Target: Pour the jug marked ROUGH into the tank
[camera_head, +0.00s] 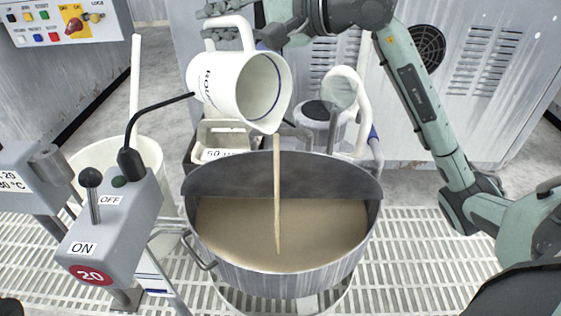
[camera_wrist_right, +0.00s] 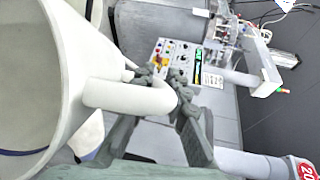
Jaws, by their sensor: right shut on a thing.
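The white jug marked ROU…, its last letters turned out of sight (camera_head: 207,88), is tipped over the tank, its mouth facing down and right. A thin tan stream (camera_head: 277,190) runs from its lip into the tan liquid (camera_head: 320,235) in the round metal tank (camera_head: 290,285). My right gripper (camera_head: 243,22) is shut on the jug's handle above the tank's back left. In the right wrist view, the fingers (camera_wrist_right: 168,90) close around the white handle (camera_wrist_right: 115,97), and the jug's wide mouth fills the left side. My left gripper is not in view.
A grey control post (camera_head: 110,235) with a lever, ON and OFF labels and a bent black rod stands left of the tank. A white bucket (camera_head: 145,155) is behind it. Behind the tank are a tray labelled 50 (camera_head: 205,160) and another pale jug (camera_head: 362,105).

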